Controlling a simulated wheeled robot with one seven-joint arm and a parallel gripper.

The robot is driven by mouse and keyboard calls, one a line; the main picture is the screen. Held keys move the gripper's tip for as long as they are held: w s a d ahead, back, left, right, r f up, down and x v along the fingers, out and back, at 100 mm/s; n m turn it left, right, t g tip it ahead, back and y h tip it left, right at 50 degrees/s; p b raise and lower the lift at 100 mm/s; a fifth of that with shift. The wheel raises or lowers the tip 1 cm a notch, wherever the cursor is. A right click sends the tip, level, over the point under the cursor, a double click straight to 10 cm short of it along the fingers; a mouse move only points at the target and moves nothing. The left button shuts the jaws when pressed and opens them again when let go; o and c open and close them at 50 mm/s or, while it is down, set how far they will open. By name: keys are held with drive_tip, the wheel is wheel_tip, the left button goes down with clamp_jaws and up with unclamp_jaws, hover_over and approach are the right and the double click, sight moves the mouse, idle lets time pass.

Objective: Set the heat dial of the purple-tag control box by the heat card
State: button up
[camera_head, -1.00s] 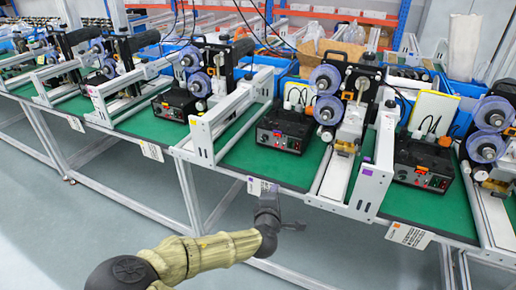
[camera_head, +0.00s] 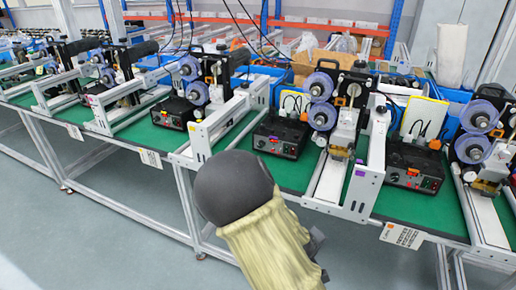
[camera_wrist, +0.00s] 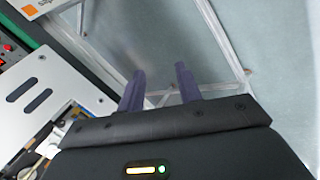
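The middle control box (camera_head: 282,135) is black with a small red display and knobs; it stands on the green bench, and I cannot make out its tag colour surely. A purple tag (camera_head: 360,172) sits on the white rail to its right. The card below the middle box is hidden behind my arm in the head view. My gripper (camera_wrist: 159,72) shows in the wrist view with its two dark fingers apart and nothing between them. It points down over the floor beside the bench frame. In the head view my arm link hides most of it.
Another black box (camera_head: 415,168) with an orange tag stands to the right, above an orange-cornered card (camera_head: 403,235). A further box (camera_head: 172,112) stands left. White rails (camera_head: 368,165) and reel machines (camera_head: 322,100) divide the bench. The floor (camera_head: 120,240) in front is free.

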drive_tip(key=s+d+r+m+g+y, duration=0.3)
drive_tip(key=s+r+m, duration=0.5)
drive_tip(key=s+r, duration=0.4)
drive_tip(key=shift+s+g+y, duration=0.3)
drive_tip(key=shift+y, duration=0.1)
drive_tip(key=shift+o, duration=0.2)
drive_tip(key=shift+f, duration=0.1)
